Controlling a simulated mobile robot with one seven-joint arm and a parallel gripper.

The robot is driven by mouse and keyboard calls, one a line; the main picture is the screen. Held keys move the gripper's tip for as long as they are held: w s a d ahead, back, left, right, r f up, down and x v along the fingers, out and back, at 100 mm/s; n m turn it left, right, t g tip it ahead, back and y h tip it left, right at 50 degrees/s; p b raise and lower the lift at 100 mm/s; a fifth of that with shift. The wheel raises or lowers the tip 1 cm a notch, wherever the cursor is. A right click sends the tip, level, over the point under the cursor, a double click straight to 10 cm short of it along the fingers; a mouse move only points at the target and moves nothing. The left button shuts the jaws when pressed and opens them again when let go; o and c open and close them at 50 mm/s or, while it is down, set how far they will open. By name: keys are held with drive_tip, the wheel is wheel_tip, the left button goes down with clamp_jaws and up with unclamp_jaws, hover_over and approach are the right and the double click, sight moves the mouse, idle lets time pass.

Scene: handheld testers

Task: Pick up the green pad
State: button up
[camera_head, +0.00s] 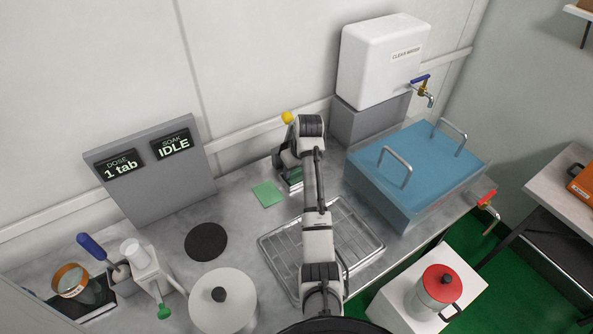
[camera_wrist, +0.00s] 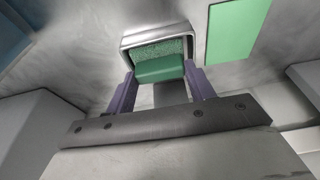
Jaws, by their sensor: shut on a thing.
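The green pad (camera_wrist: 160,70) shows in the wrist view as a block with a rough darker green face and a smooth green side. It sits at the mouth of a small metal holder (camera_wrist: 126,40). My gripper (camera_wrist: 158,78) has its two purple fingers on either side of the pad, shut on it. In the head view my gripper (camera_head: 288,168) is low at the back of the counter, and the arm partly hides the pad and holder. A flat light green square (camera_head: 268,194) lies on the counter to the left of the holder.
A wire rack (camera_head: 362,232) lies under my arm. A blue-lidded basin (camera_head: 420,165) and white water tank (camera_head: 380,60) stand right. A black disc (camera_head: 206,242), white lidded pot (camera_head: 222,302) and grey display panel (camera_head: 155,185) are left. A yellow ball (camera_head: 287,117) is behind the gripper.

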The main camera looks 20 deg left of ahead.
drive_tip(key=shift+r, duration=0.45)
wheel_tip(320, 180, up, 2)
drive_tip(key=shift+r, duration=0.25)
drive_tip(key=s+d, duration=0.2)
drive_tip(key=d, duration=0.1)
drive_tip(key=s+d, duration=0.5)
drive_tip(key=d, duration=0.1)
drive_tip(key=shift+s+d+f, duration=0.15)
drive_tip(key=shift+d, duration=0.4)
drive_tip(key=shift+s+d, duration=1.25)
drive_tip(key=shift+d, duration=0.2)
drive_tip(key=shift+s+d, duration=1.25)
drive_tip(key=shift+d, duration=0.2)
drive_tip(key=s+d+b, duration=0.5)
drive_tip(key=s+d, duration=1)
drive_tip(key=d, duration=0.4)
drive_tip(key=shift+s+d+b, duration=0.25)
drive_tip(key=shift+d+b, duration=0.05)
drive_tip(key=shift+b, duration=0.05)
